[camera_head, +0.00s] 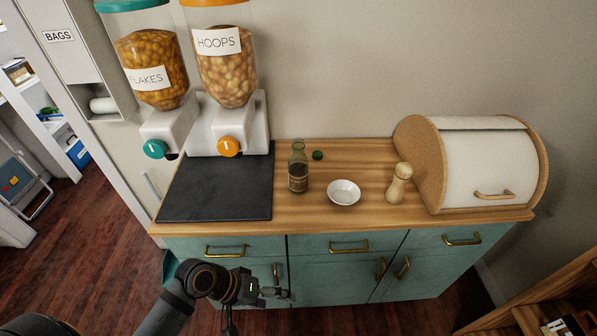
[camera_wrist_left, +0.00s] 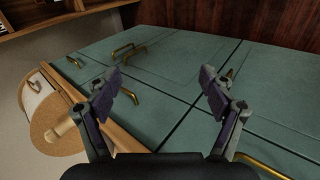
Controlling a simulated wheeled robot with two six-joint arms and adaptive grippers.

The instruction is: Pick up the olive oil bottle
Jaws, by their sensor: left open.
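The olive oil bottle (camera_head: 298,168) stands upright on the wooden counter in the head view, just right of a dark slab. It is dark glass with a label and looks uncapped. A small green round thing (camera_head: 317,155), maybe its cap, lies behind it to the right. My left gripper (camera_head: 282,294) is in front of the cabinet, below the counter edge and well apart from the bottle. In the left wrist view my left gripper (camera_wrist_left: 162,92) is open and empty, with cabinet doors beyond its fingers. The bottle is not seen there. My right gripper is not in view.
The counter (camera_head: 350,222) also holds a white bowl (camera_head: 343,193), a wooden mill (camera_head: 399,184), a bread box (camera_head: 487,165) and the dark slab (camera_head: 217,190). Two cereal dispensers (camera_head: 228,125) stand behind the slab. Brass handles (camera_head: 348,247) stick out from the cabinet front.

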